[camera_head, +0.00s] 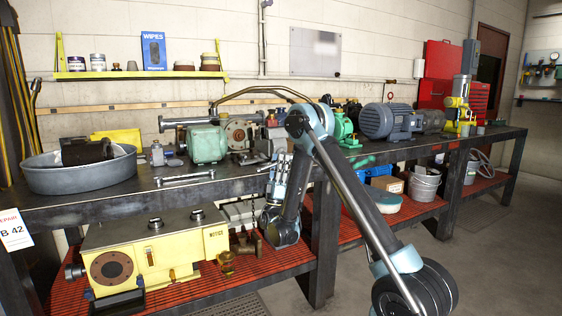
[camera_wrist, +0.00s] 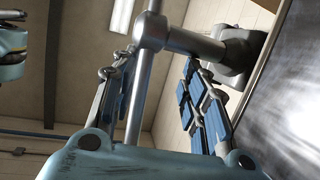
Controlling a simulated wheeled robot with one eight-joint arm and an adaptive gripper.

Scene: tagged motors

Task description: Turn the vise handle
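A grey vise (camera_head: 270,143) sits at the front edge of the workbench, partly hidden by my arm in the head view. In the wrist view, its screw (camera_wrist: 190,42) ends in a round head, and the metal vise handle (camera_wrist: 136,110) is a straight rod passing through that head. My gripper (camera_head: 281,170) is just in front of the vise, below the bench top's level. In the wrist view, my gripper (camera_wrist: 163,90) has its two blue-padded fingers apart, open. The handle runs between them, closer to the left finger; I cannot tell whether it touches.
The workbench (camera_head: 195,192) holds a round metal tub (camera_head: 80,175), a green motor (camera_head: 207,144) and a blue-grey motor (camera_head: 388,121). A yellow machine (camera_head: 155,250) stands on the red lower shelf. Open floor lies at the right.

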